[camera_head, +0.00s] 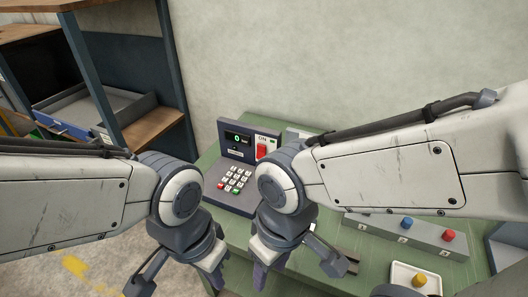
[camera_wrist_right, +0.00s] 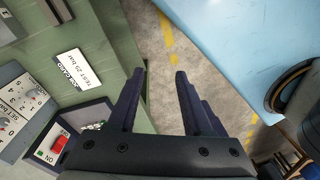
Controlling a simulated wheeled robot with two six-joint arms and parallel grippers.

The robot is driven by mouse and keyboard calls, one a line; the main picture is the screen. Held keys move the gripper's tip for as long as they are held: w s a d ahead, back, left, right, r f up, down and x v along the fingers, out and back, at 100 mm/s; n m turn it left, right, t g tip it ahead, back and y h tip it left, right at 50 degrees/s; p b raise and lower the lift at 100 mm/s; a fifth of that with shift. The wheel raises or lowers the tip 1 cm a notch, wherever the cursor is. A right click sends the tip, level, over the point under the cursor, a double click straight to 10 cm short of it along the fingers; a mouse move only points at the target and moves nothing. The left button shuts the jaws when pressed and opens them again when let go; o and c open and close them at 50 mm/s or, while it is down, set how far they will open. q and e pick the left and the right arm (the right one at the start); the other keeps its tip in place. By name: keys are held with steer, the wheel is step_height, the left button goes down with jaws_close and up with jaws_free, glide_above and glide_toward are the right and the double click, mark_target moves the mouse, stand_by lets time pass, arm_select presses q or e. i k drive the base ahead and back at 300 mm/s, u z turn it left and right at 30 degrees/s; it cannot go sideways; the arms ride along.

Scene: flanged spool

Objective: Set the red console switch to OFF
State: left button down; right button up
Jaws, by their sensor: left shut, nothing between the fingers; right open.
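The dark console (camera_head: 245,136) stands on the green table with a display and a keypad. Its red switch (camera_head: 262,150) sits on a white plate at the console's right, under an ON label. The red switch also shows at the lower left in the right wrist view (camera_wrist_right: 60,143); I cannot tell its position clearly. My left gripper (camera_head: 214,283) is shut and empty, pointing down in front of the console. My right gripper (camera_head: 263,275) is open and empty, in front of and below the switch; its spread fingers show in the right wrist view (camera_wrist_right: 158,78). Neither touches the switch.
A white tray (camera_head: 402,270) holds a yellow piece. A job card (camera_wrist_right: 70,67) lies on the table. A shelf (camera_head: 150,128) stands at left.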

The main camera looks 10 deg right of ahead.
mark_target(262, 150)
steer(key=z, duration=0.05)
steer(key=k, duration=0.65)
steer(key=u, duration=0.65)
steer(key=i, duration=1.15)
steer(key=z, duration=0.5)
